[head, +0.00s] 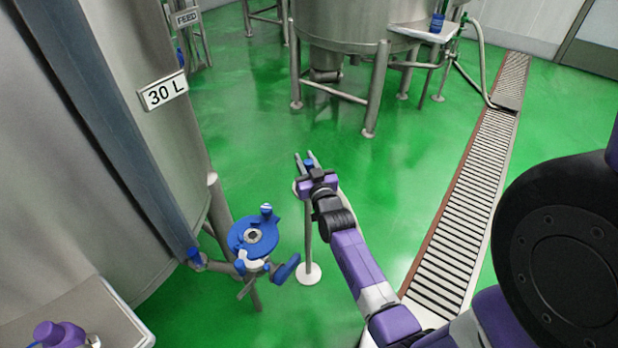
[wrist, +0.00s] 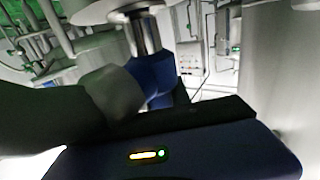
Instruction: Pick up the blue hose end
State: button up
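A blue hose end (head: 309,164) shows as a small blue patch between the two fingers of my gripper (head: 306,160) in the head view. In the wrist view the hose end (wrist: 151,76) is a blue sleeve with a bright metal part above it. A grey fingertip is close against its left side there; the other finger cannot be made out. The fingers are apart with the hose end between them, but whether they press on it does not show. A thin stand (head: 308,271) with a round white base is below my gripper.
A blue round fitting (head: 240,232) with handles is left of the stand, beside the tank marked 30 L (head: 140,120). Another steel tank (head: 345,25) on legs stands behind. A floor drain grate (head: 460,210) runs along the right. Green floor between is clear.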

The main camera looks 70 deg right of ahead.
grip_shut()
jog(key=shift+r, duration=0.15)
